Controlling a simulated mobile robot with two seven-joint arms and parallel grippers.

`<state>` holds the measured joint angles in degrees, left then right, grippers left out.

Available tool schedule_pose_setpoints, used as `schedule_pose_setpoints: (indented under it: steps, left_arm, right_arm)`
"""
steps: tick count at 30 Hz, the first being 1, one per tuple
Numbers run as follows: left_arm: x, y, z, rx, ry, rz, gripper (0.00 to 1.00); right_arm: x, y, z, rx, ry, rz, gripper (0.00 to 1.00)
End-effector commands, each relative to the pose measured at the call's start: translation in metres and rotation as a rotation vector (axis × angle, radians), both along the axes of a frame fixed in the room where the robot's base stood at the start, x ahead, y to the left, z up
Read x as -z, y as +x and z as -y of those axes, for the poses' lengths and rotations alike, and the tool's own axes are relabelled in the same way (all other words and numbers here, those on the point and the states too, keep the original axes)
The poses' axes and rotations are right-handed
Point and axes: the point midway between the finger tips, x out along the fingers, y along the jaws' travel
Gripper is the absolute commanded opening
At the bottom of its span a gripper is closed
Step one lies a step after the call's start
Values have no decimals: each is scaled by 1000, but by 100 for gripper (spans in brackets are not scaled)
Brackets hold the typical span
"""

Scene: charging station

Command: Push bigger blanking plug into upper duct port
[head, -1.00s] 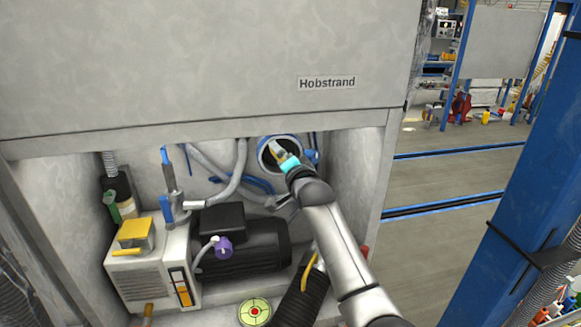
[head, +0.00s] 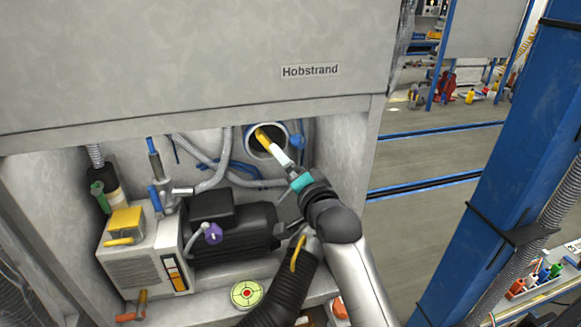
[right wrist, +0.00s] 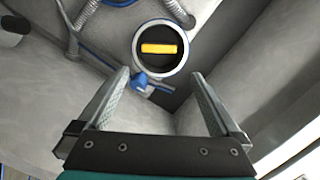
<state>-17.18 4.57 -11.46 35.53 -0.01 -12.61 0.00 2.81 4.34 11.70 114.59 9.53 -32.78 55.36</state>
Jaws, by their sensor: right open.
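The upper duct port (head: 285,127) is a round opening with a pale rim in the back wall of the bay; its rim also shows in the right wrist view (right wrist: 137,47). Within it is a dark round face with a yellow bar handle, the blanking plug (right wrist: 160,48), seen end-on in the right wrist view. In the head view its yellow handle (head: 262,135) shows at the port. How deep the plug sits is unclear. My right gripper (right wrist: 160,72) is open and empty, apart from the handle, with its fingers pointing towards the port. My left gripper is not in view.
A blue valve handle (right wrist: 142,79) sits just below the port. Grey and blue pipes run left of it. A black motor (head: 235,235), a box with a yellow top (head: 127,220) and a black corrugated hose (head: 290,288) fill the bay below.

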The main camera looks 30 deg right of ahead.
Motion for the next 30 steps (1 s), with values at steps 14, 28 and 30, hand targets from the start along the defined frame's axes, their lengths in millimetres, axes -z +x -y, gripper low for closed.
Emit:
schedule_pose_setpoints:
  steps: [14,28,30]
  left_arm:
    - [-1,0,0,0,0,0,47]
    - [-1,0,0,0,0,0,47]
    - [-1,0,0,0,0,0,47]
  right_arm:
    - [-1,-14,-1,1,0,0,100]
    - [32,-32,-19,-51,-113,-139,100]
    - [60,-52,-35,-109,-217,-261,100]
